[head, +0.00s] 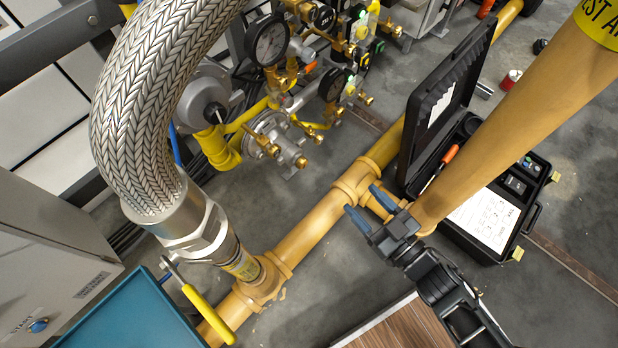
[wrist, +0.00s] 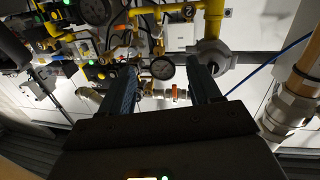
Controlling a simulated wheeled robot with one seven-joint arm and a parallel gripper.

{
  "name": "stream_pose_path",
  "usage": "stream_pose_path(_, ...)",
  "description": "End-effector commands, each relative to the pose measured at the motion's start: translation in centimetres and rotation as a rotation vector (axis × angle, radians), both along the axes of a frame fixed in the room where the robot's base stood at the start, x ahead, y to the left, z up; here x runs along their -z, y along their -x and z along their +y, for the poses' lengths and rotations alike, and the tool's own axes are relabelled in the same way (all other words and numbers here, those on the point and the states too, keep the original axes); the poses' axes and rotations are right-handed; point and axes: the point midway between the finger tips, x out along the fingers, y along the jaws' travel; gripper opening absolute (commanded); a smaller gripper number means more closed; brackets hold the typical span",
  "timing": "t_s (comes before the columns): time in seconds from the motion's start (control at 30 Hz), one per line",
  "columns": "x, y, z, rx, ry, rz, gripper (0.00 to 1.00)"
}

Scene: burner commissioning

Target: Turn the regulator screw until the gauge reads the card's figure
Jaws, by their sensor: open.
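My gripper (head: 364,203) is open and empty above the yellow pipe in the head view, apart from the valve assembly. Its two dark fingers also show in the wrist view (wrist: 163,80). A round dial gauge (head: 269,41) and a smaller one (head: 333,84) sit on the brass and yellow pipework; one gauge (wrist: 162,68) shows between my fingers in the wrist view. Their readings are too small to read. A grey round regulator-like body (head: 200,95) has a dark centre with a thin rod; I cannot tell which part is the regulator screw. A white printed sheet (head: 482,218) lies in the open case, its figures illegible.
A thick braided hose (head: 150,90) arches at the left, joining the yellow pipe (head: 310,220). A large yellow pipe (head: 520,110) slants at the right before the open black case (head: 465,245). A blue tray (head: 130,318) and grey cabinet (head: 45,265) stand lower left.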

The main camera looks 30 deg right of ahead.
Motion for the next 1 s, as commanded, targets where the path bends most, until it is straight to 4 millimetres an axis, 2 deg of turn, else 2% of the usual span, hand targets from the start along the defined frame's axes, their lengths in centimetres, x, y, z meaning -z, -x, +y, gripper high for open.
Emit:
stream_pose_path(0.03,4.1,-2.4,-0.3,-0.017,-0.005,-0.011,0.63)
stream_pose_path(0.1,7.3,-5.0,-0.4,-0.047,-0.015,-0.017,0.63)
stream_pose_path(0.2,11.0,-8.4,-0.5,-0.090,-0.034,-0.021,0.63)
stream_pose_path(0.33,14.1,-11.7,-0.4,-0.138,-0.060,-0.018,0.63)
stream_pose_path(0.5,15.7,-13.8,-0.3,-0.171,-0.080,-0.012,0.63)
stream_pose_path(0.67,15.9,-15.2,0.1,-0.179,-0.084,-0.012,0.63)
stream_pose_path(1.0,15.9,-19.9,1.6,-0.179,-0.084,-0.013,0.63)
